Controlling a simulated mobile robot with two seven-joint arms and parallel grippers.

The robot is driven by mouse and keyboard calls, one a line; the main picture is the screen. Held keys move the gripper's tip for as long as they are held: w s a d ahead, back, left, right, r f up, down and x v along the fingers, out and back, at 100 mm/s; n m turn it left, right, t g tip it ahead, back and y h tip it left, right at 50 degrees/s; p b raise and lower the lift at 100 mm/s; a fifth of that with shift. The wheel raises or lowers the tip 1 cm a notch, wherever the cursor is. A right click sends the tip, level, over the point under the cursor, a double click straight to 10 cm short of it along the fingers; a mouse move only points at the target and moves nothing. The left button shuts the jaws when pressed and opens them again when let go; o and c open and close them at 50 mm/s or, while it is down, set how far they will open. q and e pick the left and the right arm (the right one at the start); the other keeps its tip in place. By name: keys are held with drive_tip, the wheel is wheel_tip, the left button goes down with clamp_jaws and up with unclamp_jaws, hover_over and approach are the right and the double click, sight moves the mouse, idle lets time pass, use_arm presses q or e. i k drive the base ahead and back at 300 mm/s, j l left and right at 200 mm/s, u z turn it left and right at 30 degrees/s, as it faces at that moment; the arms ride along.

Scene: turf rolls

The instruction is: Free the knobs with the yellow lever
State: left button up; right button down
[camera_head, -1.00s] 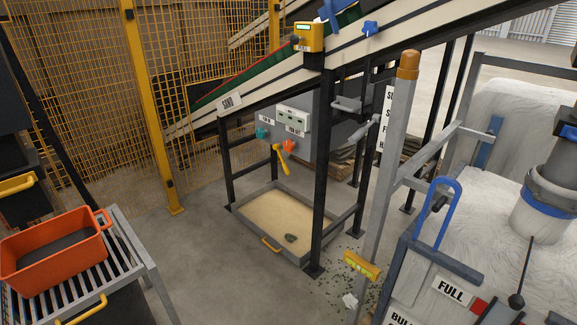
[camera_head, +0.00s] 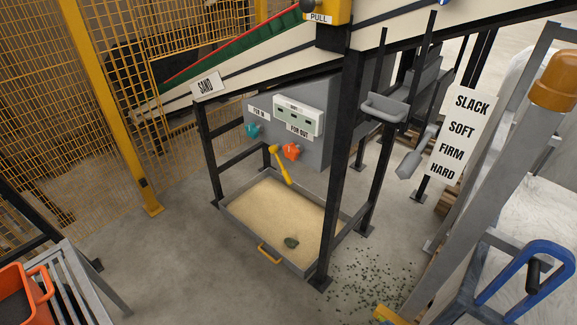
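A yellow lever (camera_head: 279,165) sits on the front of the grey box under the conveyor, slanting down to the right over the sand tray. A teal knob (camera_head: 253,131) is on the box at the left, below a "FOR IN" label. An orange knob (camera_head: 292,151) is to its right, below a "FOR OUT" label. A pale panel (camera_head: 298,116) with small dark windows is above them. Neither of my grippers shows in the view.
A sand tray (camera_head: 268,255) with a yellow handle and a dark lump stands below the lever. A black post (camera_head: 340,170) rises at its right. An orange bin (camera_head: 22,295) is at lower left, and a grey post with an orange cap (camera_head: 552,82) at right. Open floor lies left of the tray.

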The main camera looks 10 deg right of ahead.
sight(284, 169)
drive_tip(key=i, duration=1.05)
drive_tip(key=z, duration=0.6)
